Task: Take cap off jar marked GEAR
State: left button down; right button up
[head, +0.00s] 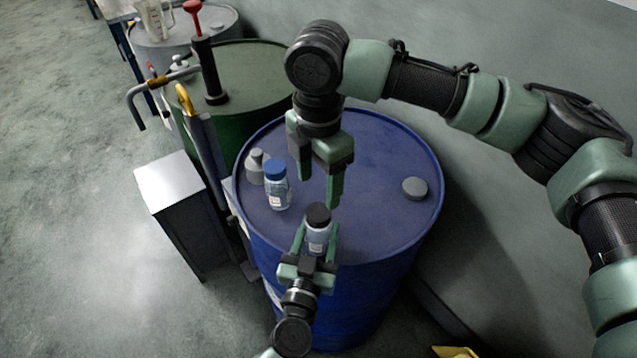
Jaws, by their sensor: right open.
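A small clear jar with a black cap (318,228) is upright near the front edge of the blue drum. Its label is too small to read, so I cannot tell whether it says GEAR. My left gripper (316,246) comes up from below, its fingers on both sides of this jar and shut on it. My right gripper (322,186) points down from above, open and empty, with its fingertips just above and behind the black cap. A second clear jar with a blue cap (277,184) stands to the left on the drum; its label is also unreadable.
The blue drum top (385,160) has bare room at the back and right. A grey round lid (414,188) lies on its right side. A grey bottle (255,166) stands behind the blue-capped jar. A green drum (250,70) with a hand pump (208,70) stands behind left.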

aim_at(319, 212)
jog(key=m, duration=0.4)
jog(key=shift+m, duration=0.4)
jog(key=m, duration=0.4)
jog(key=shift+m, duration=0.4)
jog(key=m, duration=0.4)
jog(key=shift+m, duration=0.3)
jog(key=m, duration=1.3)
jog(key=shift+m, duration=0.4)
jog(key=m, duration=0.7)
jog(key=shift+m, duration=0.3)
jog(key=shift+f+m, duration=0.3)
jog(key=shift+f, duration=0.05)
notch_tip(319, 212, down, 7)
jog(key=shift+f, duration=0.15)
